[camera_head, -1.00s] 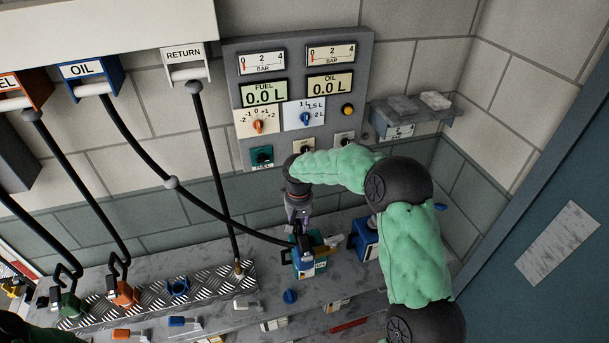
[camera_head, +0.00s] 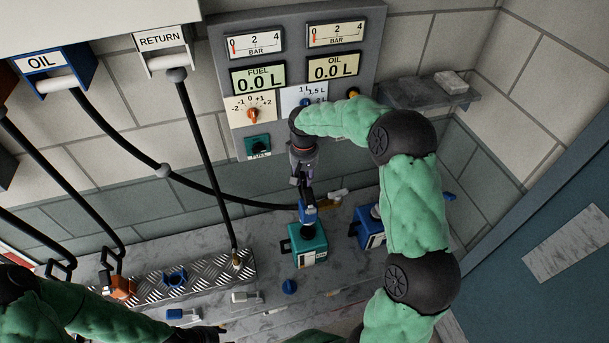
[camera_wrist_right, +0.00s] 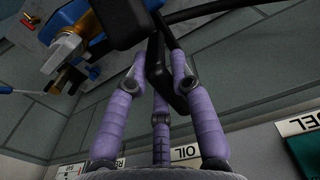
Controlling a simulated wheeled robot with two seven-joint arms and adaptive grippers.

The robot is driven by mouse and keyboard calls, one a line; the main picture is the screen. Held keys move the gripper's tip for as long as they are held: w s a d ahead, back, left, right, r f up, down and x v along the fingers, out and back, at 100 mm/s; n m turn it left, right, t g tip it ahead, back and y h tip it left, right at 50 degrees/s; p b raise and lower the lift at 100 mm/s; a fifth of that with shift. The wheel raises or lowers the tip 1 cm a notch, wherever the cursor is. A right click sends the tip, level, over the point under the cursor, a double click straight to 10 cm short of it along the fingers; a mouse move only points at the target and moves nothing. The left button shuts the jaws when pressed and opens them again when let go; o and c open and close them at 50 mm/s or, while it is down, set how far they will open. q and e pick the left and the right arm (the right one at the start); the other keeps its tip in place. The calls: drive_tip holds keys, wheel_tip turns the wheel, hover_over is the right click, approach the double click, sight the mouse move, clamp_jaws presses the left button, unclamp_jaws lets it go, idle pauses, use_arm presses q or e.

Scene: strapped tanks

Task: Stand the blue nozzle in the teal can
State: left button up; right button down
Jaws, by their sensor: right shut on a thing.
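The teal can (camera_head: 308,250) stands on the grey bench, with a dark round part at its top. My right gripper (camera_head: 304,190) is shut on the blue nozzle (camera_head: 308,213), which is directly above the can top in the head view. Whether the spout tip is inside the opening or just over it I cannot tell. In the right wrist view my purple fingers (camera_wrist_right: 160,65) close around the nozzle's black handle (camera_wrist_right: 160,75). My left arm comes in at the lower left; its gripper (camera_head: 208,331) is partly seen at the bottom edge, its fingers unclear.
A blue can (camera_head: 368,232) stands right of the teal can. A blue cap (camera_head: 289,286) lies in front. A metal tread plate (camera_head: 200,275) with an orange nozzle (camera_head: 122,287) is at left. The black oil hose (camera_head: 215,192) runs to the held nozzle.

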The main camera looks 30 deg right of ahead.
drive_tip(key=shift+f+b, duration=2)
drive_tip(key=shift+f, duration=0.9)
drive_tip(key=shift+f+b, duration=1.1)
drive_tip(key=shift+f, duration=0.25)
idle(0.3)
drive_tip(key=c, duration=1)
unclamp_jaws()
wheel_tip(320, 180, up, 12)
drive_tip(key=shift+r, duration=0.1)
drive_tip(key=shift+o, duration=0.3)
